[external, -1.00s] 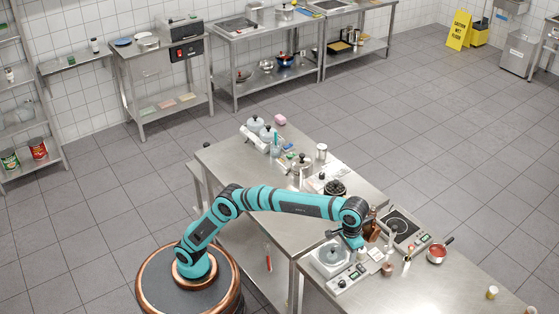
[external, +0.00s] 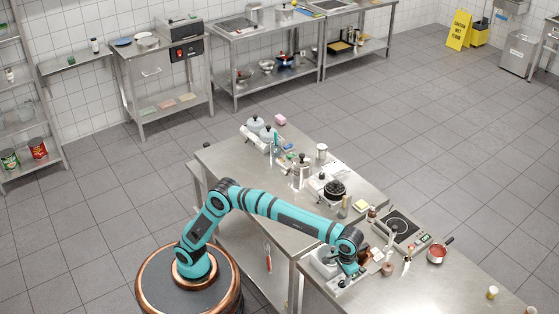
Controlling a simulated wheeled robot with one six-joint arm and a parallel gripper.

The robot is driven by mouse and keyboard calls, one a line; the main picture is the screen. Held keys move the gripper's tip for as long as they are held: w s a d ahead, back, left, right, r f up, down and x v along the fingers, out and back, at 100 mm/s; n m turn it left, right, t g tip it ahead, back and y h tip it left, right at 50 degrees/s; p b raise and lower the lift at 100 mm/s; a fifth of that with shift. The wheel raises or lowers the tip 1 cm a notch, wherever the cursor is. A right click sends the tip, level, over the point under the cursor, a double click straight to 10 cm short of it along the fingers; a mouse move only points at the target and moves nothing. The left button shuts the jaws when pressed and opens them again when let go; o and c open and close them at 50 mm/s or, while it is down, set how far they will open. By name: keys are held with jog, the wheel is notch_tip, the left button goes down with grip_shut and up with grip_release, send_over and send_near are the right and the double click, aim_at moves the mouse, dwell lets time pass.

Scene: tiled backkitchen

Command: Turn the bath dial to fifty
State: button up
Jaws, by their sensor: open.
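The bath appears to be the grey-white unit (external: 322,258) with a round top on the front worktop, partly covered by my wrist. Its control panel (external: 342,285) faces the front edge and is partly hidden. The dial is too small and too covered to make out, so its setting cannot be read. My gripper (external: 351,271) points down over the right part of this panel. It is open, and nothing shows between its fingers. Whether it touches the dial cannot be told.
A hob (external: 398,227) with its own panel stands behind and right. A red saucepan (external: 437,253) is further right. Small items, including a brown jar (external: 388,269), crowd close to my gripper's right. The worktop's front right (external: 430,295) is clear.

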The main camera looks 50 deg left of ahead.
aim_at(343, 282)
jog(key=shift+f, duration=1.65)
grip_shut()
jog(key=shift+m, duration=0.4)
jog(key=m, duration=1.1)
